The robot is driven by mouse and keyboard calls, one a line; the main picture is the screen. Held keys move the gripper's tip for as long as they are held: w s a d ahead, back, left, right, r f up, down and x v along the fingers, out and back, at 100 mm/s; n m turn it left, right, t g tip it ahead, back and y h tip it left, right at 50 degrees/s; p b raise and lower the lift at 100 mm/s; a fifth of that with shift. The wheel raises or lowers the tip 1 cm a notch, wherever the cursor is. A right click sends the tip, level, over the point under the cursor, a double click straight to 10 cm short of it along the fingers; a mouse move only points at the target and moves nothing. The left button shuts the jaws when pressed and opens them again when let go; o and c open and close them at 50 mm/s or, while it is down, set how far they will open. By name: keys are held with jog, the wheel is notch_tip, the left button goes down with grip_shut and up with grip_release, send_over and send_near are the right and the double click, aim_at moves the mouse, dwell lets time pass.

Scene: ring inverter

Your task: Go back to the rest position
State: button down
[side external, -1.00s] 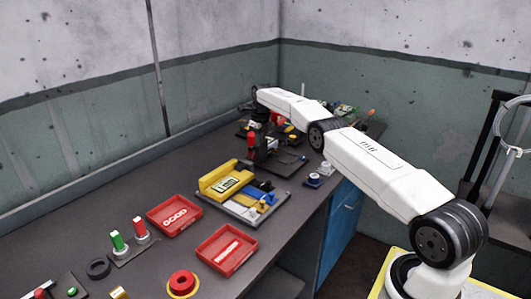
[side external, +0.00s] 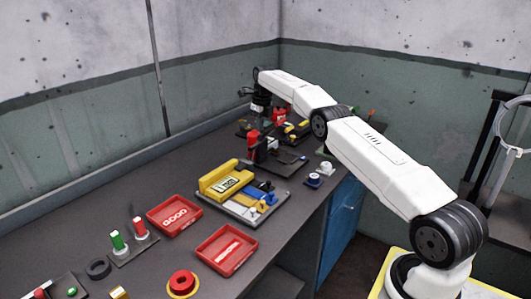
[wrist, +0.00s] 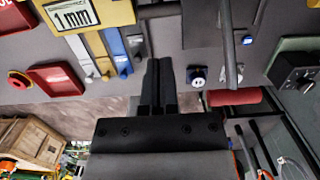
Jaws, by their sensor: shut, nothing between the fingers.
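My gripper (wrist: 159,66) is in the lower middle of the wrist view. Its two dark fingers lie together, with nothing between them. In the side external view, my gripper (side external: 260,108) hangs from the end of my white arm above the far part of the bench, near the red-topped fixture (side external: 254,141). The fingertips are small and hard to make out there.
Two red trays (side external: 175,215) (side external: 227,250), a red button (side external: 182,281) and red and green handles (side external: 117,240) stand nearer. Bare bench lies at left.

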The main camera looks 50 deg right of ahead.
jog(key=shift+a, duration=0.1)
jog(key=s+a+n, duration=0.3)
jog(key=a+n, duration=0.6)
jog(key=s+a+n, duration=0.3)
jog(key=a+n, duration=0.5)
jog(key=n, duration=0.1)
jog(key=s+a+f+n, duration=0.1)
jog(key=s+a+n, duration=0.3)
jog(key=s+n, duration=0.2)
jog(key=s+a+f+n+t, duration=0.1)
jog(key=s+a+n, duration=0.3)
jog(key=s, duration=0.7)
jog(key=s+a+f+n, duration=0.2)
jog(key=s+a+n, duration=0.2)
jog(key=s+n, duration=0.4)
jog(key=shift+s+a+f, duration=0.25)
jog(key=shift+s+a, duration=0.15)
jog(key=shift+s, duration=0.05)
